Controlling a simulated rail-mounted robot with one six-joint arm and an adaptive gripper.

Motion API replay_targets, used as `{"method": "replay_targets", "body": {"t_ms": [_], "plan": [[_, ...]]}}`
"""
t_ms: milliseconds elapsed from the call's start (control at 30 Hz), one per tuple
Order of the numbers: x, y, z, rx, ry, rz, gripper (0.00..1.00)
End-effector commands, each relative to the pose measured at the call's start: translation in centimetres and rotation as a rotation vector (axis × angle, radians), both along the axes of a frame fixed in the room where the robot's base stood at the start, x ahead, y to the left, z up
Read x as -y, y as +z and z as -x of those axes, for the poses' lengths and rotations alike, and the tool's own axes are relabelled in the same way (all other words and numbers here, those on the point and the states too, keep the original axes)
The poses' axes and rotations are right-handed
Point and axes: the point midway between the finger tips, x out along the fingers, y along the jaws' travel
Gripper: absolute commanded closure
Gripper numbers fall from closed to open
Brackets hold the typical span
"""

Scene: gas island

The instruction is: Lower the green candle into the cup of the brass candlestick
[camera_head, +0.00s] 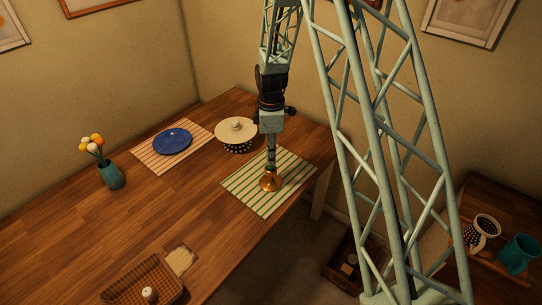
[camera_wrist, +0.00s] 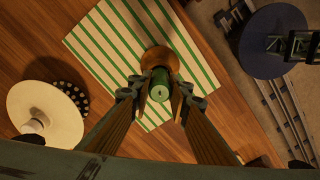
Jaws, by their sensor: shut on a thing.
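The brass candlestick (camera_head: 270,181) stands upright on the green-striped mat (camera_head: 246,186) near the table's right edge. My gripper (camera_head: 271,155) is directly above it, pointing down. In the wrist view, my gripper (camera_wrist: 160,92) is shut on the green candle (camera_wrist: 159,84), seen nearly end-on between the fingers. The brass candlestick also shows in the wrist view (camera_wrist: 160,57), just behind the candle. The candle covers the cup there, so I cannot tell whether its lower end is inside the cup or just above it.
A blue plate (camera_head: 173,141) lies on an orange-striped mat. A teal flower vase (camera_head: 111,176) and a wicker basket (camera_head: 142,280) are farther left and in front.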

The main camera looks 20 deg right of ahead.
Motion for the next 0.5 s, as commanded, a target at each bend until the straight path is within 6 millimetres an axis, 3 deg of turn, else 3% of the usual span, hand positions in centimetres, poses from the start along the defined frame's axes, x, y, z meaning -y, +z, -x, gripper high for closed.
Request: {"method": "replay_targets", "body": {"t_ms": [500], "plan": [[0.00,-0.50,0.00,0.000,0.000,0.000,0.98]]}}
